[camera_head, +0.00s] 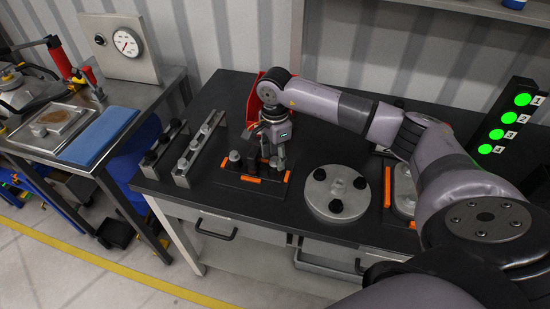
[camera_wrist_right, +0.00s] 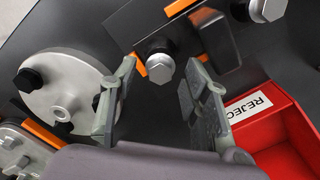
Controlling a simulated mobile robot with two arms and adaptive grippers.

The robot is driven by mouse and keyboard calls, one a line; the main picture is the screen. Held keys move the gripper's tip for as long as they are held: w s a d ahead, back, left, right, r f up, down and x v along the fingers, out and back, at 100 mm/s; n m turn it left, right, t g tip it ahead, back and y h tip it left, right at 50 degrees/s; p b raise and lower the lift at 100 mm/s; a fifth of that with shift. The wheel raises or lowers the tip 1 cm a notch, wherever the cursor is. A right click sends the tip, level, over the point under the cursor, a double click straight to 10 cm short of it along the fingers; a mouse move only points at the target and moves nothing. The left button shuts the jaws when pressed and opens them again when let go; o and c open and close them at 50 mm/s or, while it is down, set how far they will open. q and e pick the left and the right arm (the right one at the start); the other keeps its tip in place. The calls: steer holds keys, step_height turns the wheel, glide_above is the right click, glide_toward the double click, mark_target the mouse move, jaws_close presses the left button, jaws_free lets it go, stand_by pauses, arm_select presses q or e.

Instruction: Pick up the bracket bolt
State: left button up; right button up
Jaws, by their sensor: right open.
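In the wrist view a grey hex-headed bolt (camera_wrist_right: 160,68) stands on a dark bracket (camera_wrist_right: 150,22). A second similar bolt (camera_wrist_right: 268,8) stands at the top right edge, and shows in the head view (camera_head: 235,157) at the left of the bracket. My right gripper (camera_wrist_right: 158,86) is open, with one finger on each side of the nearer bolt. In the wrist view there is a gap between the fingers and the bolt head; I cannot tell the height left between them. In the head view my right gripper (camera_head: 270,143) partly hides this bolt. My left gripper is not in view.
A red reject bin (camera_wrist_right: 285,135) stands behind the bracket. A round metal flange (camera_head: 336,192) with black knobs lies to the right. Two metal rails (camera_head: 198,150) with knobs lie to the left. Green numbered lights (camera_head: 508,118) stand at the right. The worktop's front is fairly clear.

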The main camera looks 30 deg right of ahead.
steer(key=shift+f, duration=0.3)
steer(key=shift+c, duration=0.5)
jaws_close()
